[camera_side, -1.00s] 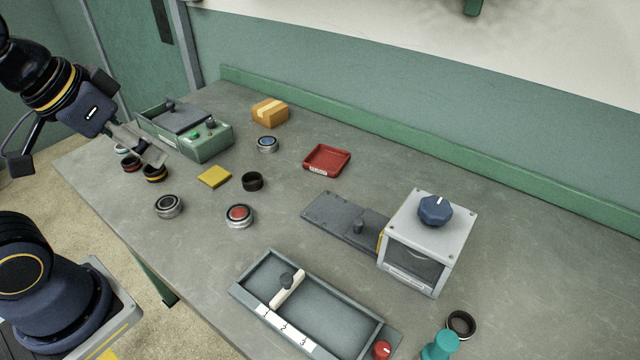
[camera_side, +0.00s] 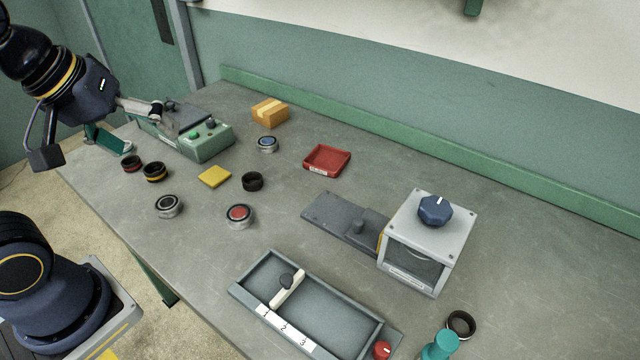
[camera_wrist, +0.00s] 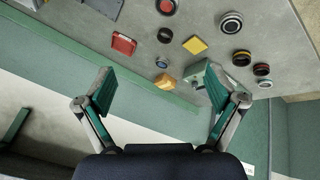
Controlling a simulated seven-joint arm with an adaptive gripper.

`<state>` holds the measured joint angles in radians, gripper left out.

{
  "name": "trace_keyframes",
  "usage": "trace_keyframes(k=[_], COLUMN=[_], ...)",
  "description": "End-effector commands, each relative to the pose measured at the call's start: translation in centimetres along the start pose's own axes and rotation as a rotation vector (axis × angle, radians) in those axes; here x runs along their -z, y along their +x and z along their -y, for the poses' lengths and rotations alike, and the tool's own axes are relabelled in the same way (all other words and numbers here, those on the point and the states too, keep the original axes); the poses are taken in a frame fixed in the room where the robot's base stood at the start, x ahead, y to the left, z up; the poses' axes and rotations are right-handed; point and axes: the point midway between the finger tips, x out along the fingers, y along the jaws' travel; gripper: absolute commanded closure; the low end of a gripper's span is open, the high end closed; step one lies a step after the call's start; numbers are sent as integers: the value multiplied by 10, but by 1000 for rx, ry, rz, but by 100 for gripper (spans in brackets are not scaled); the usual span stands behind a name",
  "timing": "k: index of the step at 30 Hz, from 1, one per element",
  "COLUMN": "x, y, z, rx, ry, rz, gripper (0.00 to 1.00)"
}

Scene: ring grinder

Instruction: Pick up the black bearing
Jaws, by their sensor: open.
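A plain black bearing (camera_side: 252,181) lies flat on the grey table, right of a yellow pad. It also shows as a dark ring in the wrist view (camera_wrist: 165,35), beyond my fingertips. Another dark ring (camera_side: 461,324) lies at the front right, beside a teal peg. My gripper (camera_side: 126,122) is at the table's far left, raised, well left of the black bearing. In the wrist view my gripper (camera_wrist: 158,89) has its two green-padded fingers spread wide with nothing between them.
Red-banded (camera_side: 131,164) and yellow-banded rings (camera_side: 154,172) and a silver ring (camera_side: 168,206) lie left of the bearing. A green machine (camera_side: 207,143), orange box (camera_side: 270,112), red tray (camera_side: 327,160) and grey slotted tray (camera_side: 340,312) surround it. Bare table lies right of it.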

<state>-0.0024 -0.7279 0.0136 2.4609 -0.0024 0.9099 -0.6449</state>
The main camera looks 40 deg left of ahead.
Motion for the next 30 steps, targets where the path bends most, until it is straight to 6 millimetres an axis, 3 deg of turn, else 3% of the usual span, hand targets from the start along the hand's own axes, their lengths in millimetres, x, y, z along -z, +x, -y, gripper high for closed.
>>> trace_keyframes(k=[8, 12, 15, 21, 26, 30], x=[53, 85, 98, 97, 88, 75], y=[27, 58, 81, 105, 122, 151], z=[20, 58, 92, 133, 144, 153], rx=[162, 330, 452, 591, 610, 612], ry=[-1157, -1761, -2024, -2127, -2138, -2135], rz=[26, -35, -92, -116, -115, -115], gripper=[7, 7, 7, 7, 7, 7])
